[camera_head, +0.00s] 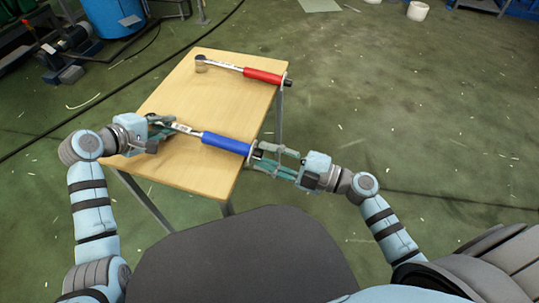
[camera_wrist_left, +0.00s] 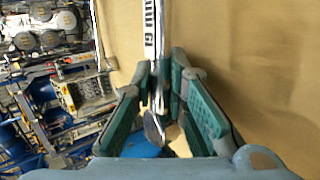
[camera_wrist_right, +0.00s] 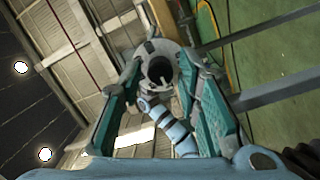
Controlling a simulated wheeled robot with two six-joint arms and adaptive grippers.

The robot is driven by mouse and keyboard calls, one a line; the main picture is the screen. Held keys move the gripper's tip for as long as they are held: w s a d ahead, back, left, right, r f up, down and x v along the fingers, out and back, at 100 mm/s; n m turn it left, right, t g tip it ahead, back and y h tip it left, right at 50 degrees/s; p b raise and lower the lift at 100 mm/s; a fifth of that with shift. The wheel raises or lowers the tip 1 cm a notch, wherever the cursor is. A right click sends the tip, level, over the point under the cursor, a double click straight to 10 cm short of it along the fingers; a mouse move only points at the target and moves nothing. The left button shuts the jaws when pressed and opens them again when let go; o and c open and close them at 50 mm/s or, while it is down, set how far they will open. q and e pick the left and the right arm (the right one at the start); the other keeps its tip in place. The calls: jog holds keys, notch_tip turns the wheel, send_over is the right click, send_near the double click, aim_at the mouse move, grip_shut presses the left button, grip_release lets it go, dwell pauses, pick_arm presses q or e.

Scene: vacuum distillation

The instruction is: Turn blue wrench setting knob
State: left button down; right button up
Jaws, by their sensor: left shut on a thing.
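The blue wrench (camera_head: 225,143) has a blue handle and a metal shaft. It lies across the near part of the wooden table. My left gripper (camera_head: 168,122) is shut on its metal shaft (camera_wrist_left: 152,45) near the head end. The setting knob (camera_head: 258,154) is at the right end of the handle, by the table's right edge. In the right wrist view the knob end (camera_wrist_right: 160,70) appears as a grey ring with a dark centre. My right gripper (camera_head: 266,157) is open, with its fingers on either side of the knob end. I cannot tell whether they touch it.
A red-handled wrench (camera_head: 262,76) lies near the table's far edge. The wooden table (camera_head: 213,102) is bare between the two wrenches. A blue barrel (camera_head: 112,16) and a motor-like machine (camera_head: 65,45) stand on the floor at the back left. The floor to the right is mostly clear.

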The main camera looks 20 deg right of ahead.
dwell(0.3)
jog(key=v, duration=1.2)
pick_arm(q)
jog(key=c, duration=1.5)
grip_release()
jog(key=v, duration=1.2)
